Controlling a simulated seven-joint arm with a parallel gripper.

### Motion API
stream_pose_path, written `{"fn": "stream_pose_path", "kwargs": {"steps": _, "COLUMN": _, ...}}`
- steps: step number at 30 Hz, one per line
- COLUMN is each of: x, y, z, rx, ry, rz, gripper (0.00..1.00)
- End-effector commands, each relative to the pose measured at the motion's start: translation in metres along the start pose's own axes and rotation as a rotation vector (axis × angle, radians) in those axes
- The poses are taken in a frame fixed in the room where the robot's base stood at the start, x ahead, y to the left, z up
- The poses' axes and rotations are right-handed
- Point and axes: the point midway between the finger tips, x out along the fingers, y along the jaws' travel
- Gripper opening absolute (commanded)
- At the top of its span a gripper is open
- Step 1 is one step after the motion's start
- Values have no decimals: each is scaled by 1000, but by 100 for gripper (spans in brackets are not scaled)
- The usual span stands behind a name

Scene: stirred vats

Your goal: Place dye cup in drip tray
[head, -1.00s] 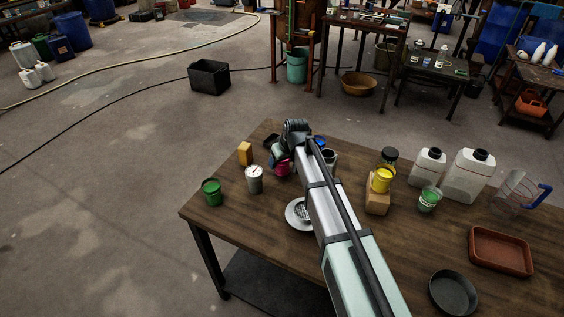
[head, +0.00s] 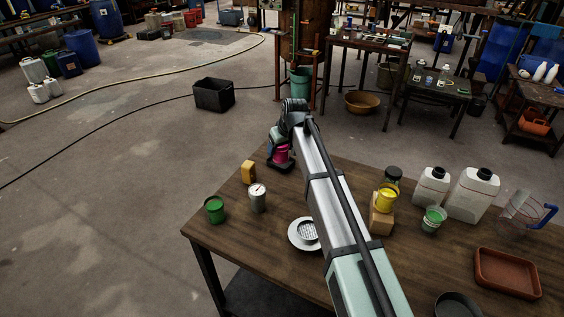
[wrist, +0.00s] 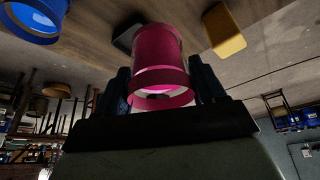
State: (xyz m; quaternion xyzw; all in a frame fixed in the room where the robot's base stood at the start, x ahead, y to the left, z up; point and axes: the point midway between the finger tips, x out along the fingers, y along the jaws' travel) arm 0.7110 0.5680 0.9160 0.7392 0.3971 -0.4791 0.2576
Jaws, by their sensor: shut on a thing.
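A magenta dye cup (head: 280,153) is between the fingers of my gripper (wrist: 163,85), which is shut on it; the cup (wrist: 160,50) fills the middle of the wrist view. In the head view the cup appears over or in front of a small black tray (head: 283,167) at the table's far left corner. I cannot tell whether the cup touches the tray. A dark shape (wrist: 130,37), probably this tray, shows behind the cup in the wrist view. My wrist hides part of both.
A white strainer dish (head: 296,240) is nearer. A blue cup (wrist: 35,22) shows in the wrist view. A reddish tray (head: 507,272) lies right.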

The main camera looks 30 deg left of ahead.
Motion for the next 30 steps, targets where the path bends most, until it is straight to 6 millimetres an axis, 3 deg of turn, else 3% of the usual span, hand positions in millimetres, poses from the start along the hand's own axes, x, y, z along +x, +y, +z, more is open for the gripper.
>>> {"fn": "stream_pose_path", "kwargs": {"steps": 1, "x": 8, "y": 10, "z": -24, "rx": 10, "ry": 0, "rz": 5, "gripper": 33}}
{"fn": "stream_pose_path", "kwargs": {"steps": 3, "x": 16, "y": 19, "z": -43, "rx": 34, "ry": 1, "rz": 15, "gripper": 33}}
{"fn": "stream_pose_path", "kwargs": {"steps": 9, "x": 26, "y": 41, "z": -77, "rx": 159, "ry": 1, "rz": 73, "gripper": 33}}
{"fn": "stream_pose_path", "kwargs": {"steps": 17, "x": 28, "y": 43, "z": -73, "rx": 259, "ry": 0, "rz": 117, "gripper": 33}}
{"fn": "stream_pose_path", "kwargs": {"steps": 30, "x": 80, "y": 43, "z": -49, "rx": 264, "ry": -1, "rz": 119, "gripper": 33}}
